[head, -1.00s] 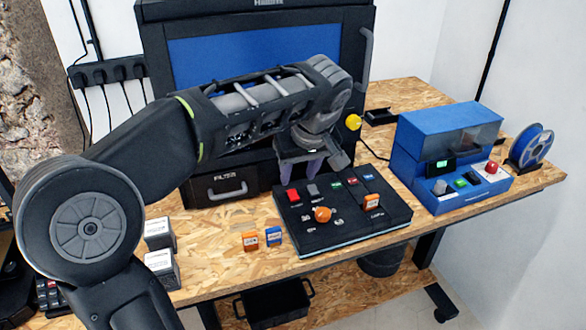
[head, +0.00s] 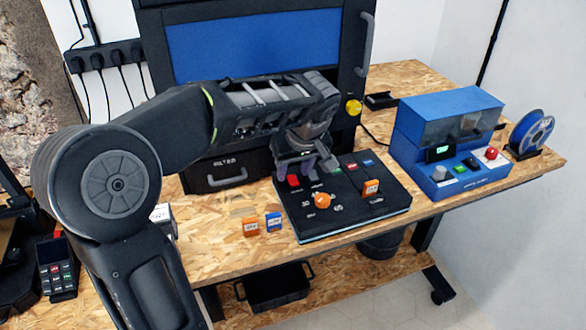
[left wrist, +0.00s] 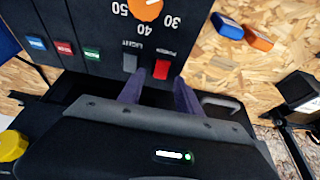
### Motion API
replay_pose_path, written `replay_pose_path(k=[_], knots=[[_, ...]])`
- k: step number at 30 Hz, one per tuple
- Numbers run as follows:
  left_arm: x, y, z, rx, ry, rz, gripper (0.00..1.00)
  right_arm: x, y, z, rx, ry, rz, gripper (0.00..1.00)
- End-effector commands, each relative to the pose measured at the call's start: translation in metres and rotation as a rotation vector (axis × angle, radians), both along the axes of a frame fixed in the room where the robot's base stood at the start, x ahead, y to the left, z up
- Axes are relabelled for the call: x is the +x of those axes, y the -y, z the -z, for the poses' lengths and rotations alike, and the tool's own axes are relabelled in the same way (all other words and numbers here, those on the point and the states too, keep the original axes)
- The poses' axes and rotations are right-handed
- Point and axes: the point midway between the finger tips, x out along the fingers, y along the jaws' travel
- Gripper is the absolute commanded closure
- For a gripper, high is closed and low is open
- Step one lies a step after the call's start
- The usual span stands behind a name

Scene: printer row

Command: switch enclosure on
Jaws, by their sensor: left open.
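The enclosure (head: 262,44) is a large black cabinet with a blue window at the back of the bench. Its black control panel (head: 330,222) lies in front, with an orange knob (head: 322,200). A red switch (head: 293,181) sits at the panel's back left; it is labelled POWER in the left wrist view (left wrist: 161,69). A grey switch (left wrist: 130,63) labelled LIGHT is beside it. My left gripper (head: 297,168) is open and empty above the panel's back edge. In the wrist view its purple fingers (left wrist: 159,92) point at the red switch, one to each side; contact cannot be told.
Blue, red and green buttons (left wrist: 65,47) are on the same panel. Orange and blue tags (head: 273,222) lie left of it. A blue machine (head: 450,125) and a filament spool (head: 533,133) stand at right. A yellow knob (head: 354,107) is on the enclosure's right.

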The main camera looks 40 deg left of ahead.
Motion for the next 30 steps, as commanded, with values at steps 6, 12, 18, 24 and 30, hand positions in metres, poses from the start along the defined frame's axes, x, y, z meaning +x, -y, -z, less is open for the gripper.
replay_pose_path(k=[6, 12, 18, 24, 30], knots=[[0.0028, -0.0043, 0.0132, -0.001, 0.0, 0.0, 0.59, 0.0001, 0.0006, -0.0031, -0.001, -0.001, 0.001, 0.64], [0.0029, -0.0044, 0.0136, -0.001, 0.0, 0.0, 0.59, 0.0002, 0.0006, -0.0028, -0.001, -0.001, 0.001, 0.64], [0.0029, -0.0043, 0.0133, -0.001, 0.001, 0.0, 0.74, 0.0002, 0.0006, -0.0028, -0.001, -0.001, 0.001, 0.64], [0.0029, -0.0042, 0.0131, -0.001, 0.001, 0.0, 0.9, 0.0002, 0.0006, -0.0029, -0.001, -0.001, 0.0, 0.64], [0.003, -0.0042, 0.013, -0.001, 0.001, 0.0, 1.0, 0.0001, 0.0005, -0.0029, -0.001, -0.001, 0.0, 0.64]])
